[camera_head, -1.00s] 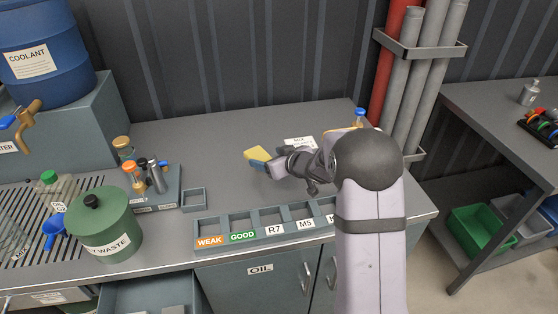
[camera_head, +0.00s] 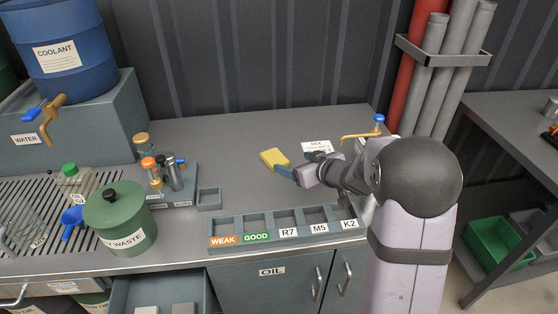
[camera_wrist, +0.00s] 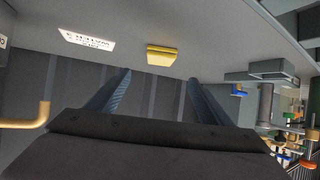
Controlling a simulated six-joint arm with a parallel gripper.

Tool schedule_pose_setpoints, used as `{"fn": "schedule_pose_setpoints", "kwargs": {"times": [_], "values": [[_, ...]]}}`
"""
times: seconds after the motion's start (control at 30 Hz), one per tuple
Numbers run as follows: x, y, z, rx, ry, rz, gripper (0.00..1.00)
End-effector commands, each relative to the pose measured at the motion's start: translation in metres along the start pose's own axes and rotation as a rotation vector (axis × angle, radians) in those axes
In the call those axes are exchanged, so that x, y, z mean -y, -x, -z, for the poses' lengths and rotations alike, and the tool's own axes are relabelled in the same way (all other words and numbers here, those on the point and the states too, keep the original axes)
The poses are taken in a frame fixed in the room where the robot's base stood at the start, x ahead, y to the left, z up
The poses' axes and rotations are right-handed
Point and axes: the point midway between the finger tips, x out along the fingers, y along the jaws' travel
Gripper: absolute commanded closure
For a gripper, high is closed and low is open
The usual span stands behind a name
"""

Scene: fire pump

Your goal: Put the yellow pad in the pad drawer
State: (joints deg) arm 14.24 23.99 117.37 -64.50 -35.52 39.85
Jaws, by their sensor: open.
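The yellow pad (camera_head: 275,158) lies on the grey worktop, left of a white MIX card. My gripper (camera_head: 283,172) is just on the near side of the pad, with its blue fingers pointing toward it. In the wrist view the gripper (camera_wrist: 158,82) is open with nothing between its fingers. The pad (camera_wrist: 162,55) shows there beyond the fingertips, roughly centred on the gap. An open drawer (camera_head: 160,285) under the worktop at lower left holds pale blocks. I see no readable label naming it as the pad drawer.
A row of bins (camera_head: 285,225) marked WEAK, GOOD, R7, M5 and K2 lines the front edge. A green waste can (camera_head: 120,220) stands above the open drawer, near a bottle rack (camera_head: 172,190). A brass tap (camera_head: 360,136) is at the back right. Worktop left of the pad is clear.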

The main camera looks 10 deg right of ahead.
Motion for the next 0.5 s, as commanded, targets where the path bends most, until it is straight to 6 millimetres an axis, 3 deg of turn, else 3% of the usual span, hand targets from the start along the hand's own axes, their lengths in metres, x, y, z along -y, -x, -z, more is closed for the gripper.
{"fn": "schedule_pose_setpoints", "kwargs": {"times": [0.3,0.5], "values": [[-0.005,-0.041,-0.004,0.001,-0.001,0.003,0.27],[-0.007,-0.050,-0.003,0.000,-0.001,0.001,0.27]]}}
